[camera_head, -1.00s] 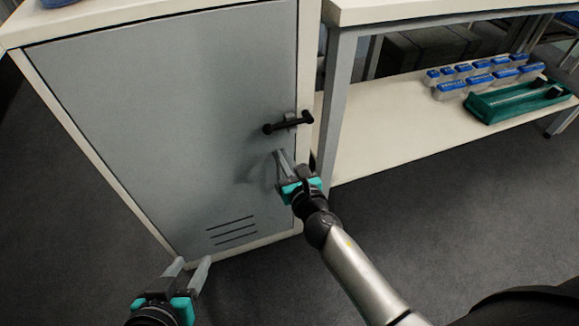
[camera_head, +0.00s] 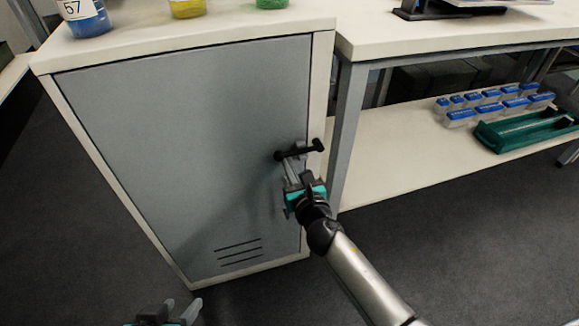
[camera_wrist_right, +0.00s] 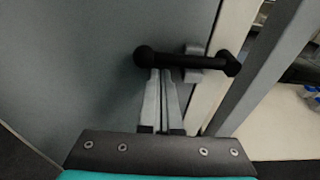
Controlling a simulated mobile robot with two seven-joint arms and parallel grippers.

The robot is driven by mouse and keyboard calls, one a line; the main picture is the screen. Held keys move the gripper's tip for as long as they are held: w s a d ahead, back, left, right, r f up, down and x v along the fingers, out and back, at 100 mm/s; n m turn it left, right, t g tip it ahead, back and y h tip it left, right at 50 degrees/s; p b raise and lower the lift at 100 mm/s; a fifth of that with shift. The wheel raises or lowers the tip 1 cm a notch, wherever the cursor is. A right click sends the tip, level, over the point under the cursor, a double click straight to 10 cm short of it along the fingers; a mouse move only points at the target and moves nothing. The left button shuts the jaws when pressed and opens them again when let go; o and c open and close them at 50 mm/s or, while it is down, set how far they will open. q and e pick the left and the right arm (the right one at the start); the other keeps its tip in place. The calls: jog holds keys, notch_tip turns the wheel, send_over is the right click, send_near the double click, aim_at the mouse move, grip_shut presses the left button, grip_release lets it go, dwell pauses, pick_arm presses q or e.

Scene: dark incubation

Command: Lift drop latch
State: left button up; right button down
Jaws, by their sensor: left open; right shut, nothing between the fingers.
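The drop latch (camera_head: 299,151) is a black bar with knobbed ends across the right edge of the grey cabinet door (camera_head: 200,140). It lies roughly level, slightly higher at its right end in the head view. In the right wrist view the latch (camera_wrist_right: 185,61) runs across above the fingertips. My right gripper (camera_head: 290,164) is shut and empty, its fingertips just under the bar near its left part; the right wrist view shows the fingers (camera_wrist_right: 161,75) together, and I cannot tell whether they touch the bar. My left gripper (camera_head: 182,305) is open at the bottom edge, low and away from the door.
A white bench (camera_head: 450,30) with a lower shelf (camera_head: 390,155) stands right of the cabinet. The shelf holds blue-lidded boxes (camera_head: 488,104) and a green tray (camera_head: 525,131). Bottles with blue (camera_head: 88,22), yellow and green contents stand on the cabinet top.

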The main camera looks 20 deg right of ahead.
jog(key=shift+r, duration=0.25)
dwell(0.4)
